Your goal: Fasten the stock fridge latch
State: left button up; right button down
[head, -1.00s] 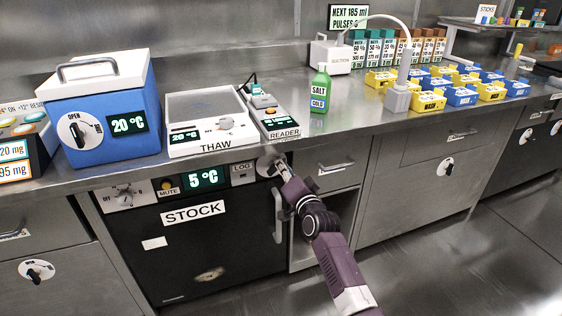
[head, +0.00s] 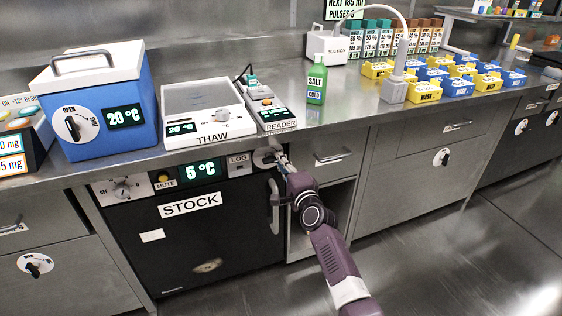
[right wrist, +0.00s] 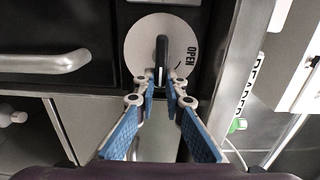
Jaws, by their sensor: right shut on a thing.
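The stock fridge (head: 200,240) is a black-fronted unit under the counter, with a white STOCK label and a 5 °C display. Its latch (head: 265,159) is a white round disc at the upper right of the front, partly hidden by my right gripper (head: 281,158). In the right wrist view the latch disc (right wrist: 135,38) bears the word OPEN and a dark knob (right wrist: 161,55). My right gripper (right wrist: 162,82) is shut on that knob, its blue-padded fingers on either side. The fridge door looks closed. My left gripper is not in view.
The fridge's vertical handle (head: 274,206) is just below the latch. The counter edge (head: 330,128) overhangs above, with the thaw plate (head: 205,130) and reader (head: 268,112) on it. An open cubby (head: 335,205) lies right of the fridge.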

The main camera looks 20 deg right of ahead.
dwell(0.5)
jog(key=c, duration=2)
grip_release()
jog(key=s, duration=1.2)
jog(key=shift+d, duration=0.25)
